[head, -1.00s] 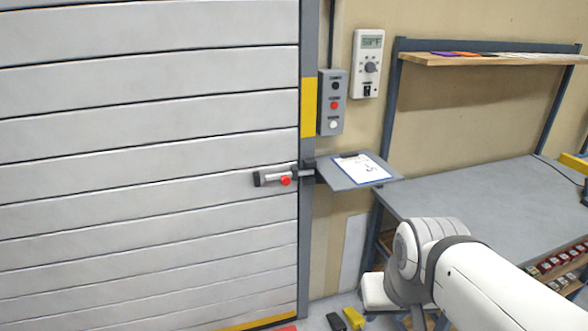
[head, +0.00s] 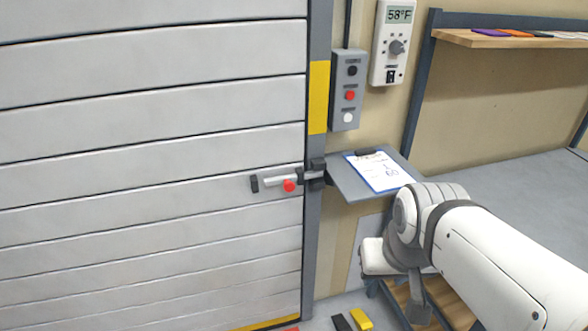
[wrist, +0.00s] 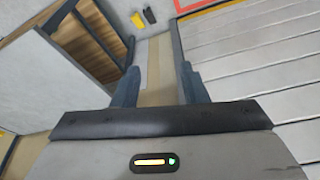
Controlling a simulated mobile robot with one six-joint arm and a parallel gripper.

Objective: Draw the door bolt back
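The door bolt (head: 272,181) is a short grey bar with a red knob (head: 289,186), mounted level on the white slatted door (head: 150,155). Its right end reaches the dark keeper (head: 316,174) on the grey door post, so it spans the door's edge. My gripper shows in the wrist view (wrist: 158,82) with its two dark fingers apart and nothing between them. It points down towards the floor beside the door. In the head view my arm is right of and below the bolt, well apart from it. The bolt is not visible in the wrist view.
A small grey shelf with a clipboard (head: 384,172) juts out right of the keeper. Above it are a grey button box (head: 348,90) and a thermostat (head: 391,43). A workbench (head: 500,180) stands at the right. Yellow (head: 361,319) and black (head: 341,322) items lie on the floor.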

